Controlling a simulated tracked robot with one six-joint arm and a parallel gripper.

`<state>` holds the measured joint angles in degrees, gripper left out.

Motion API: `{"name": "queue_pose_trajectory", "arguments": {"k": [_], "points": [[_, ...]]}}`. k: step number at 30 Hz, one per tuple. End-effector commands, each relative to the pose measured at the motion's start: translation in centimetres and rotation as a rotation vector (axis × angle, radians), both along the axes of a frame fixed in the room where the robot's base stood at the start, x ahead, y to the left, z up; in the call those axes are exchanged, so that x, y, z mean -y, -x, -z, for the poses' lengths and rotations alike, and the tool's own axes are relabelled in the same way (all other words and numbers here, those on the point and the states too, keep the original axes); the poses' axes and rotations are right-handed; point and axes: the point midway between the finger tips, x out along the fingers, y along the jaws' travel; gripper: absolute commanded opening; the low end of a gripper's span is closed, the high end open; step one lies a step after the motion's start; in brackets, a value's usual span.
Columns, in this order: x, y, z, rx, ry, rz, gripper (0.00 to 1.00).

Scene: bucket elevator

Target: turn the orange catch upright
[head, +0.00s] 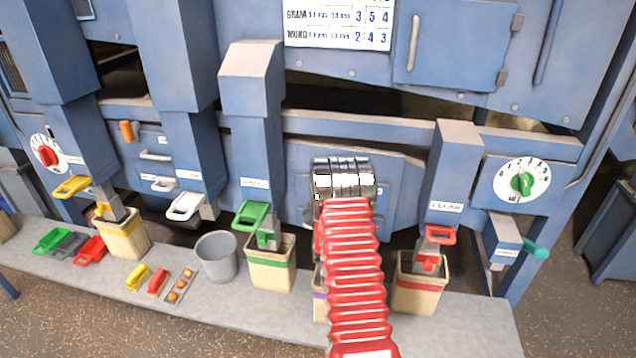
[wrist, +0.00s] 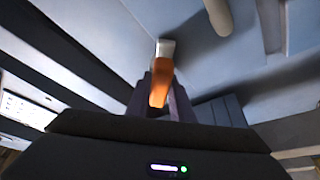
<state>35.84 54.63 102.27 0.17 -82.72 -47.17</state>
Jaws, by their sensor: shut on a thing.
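The orange catch (wrist: 159,85) shows in the wrist view, standing out from a blue-grey panel on a pale base. My gripper (wrist: 163,72) has its dark jaws on either side of the catch and is shut on it. In the wrist view the catch runs nearly up and down the picture; its true tilt on the panel I cannot tell. In the head view my arm covers the middle panel, and the held catch and the jaws are hidden behind it. Another orange catch (head: 126,131) stands upright on the left panel, apart from my gripper.
A pale rounded handle (wrist: 218,14) is near the catch. Green (head: 254,217) and red (head: 440,235) slide handles flank my arm, above buckets (head: 271,272) and (head: 417,297) on a grey ledge (head: 465,325). A grey pail (head: 217,262) stands left.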

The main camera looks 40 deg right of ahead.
Motion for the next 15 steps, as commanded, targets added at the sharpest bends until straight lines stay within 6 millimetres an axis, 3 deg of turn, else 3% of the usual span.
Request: {"name": "queue_pose_trajectory", "arguments": {"k": [15], "points": [[0.08, 0.04, 0.34, 0.381, -0.303, 0.004, 0.0]]}}
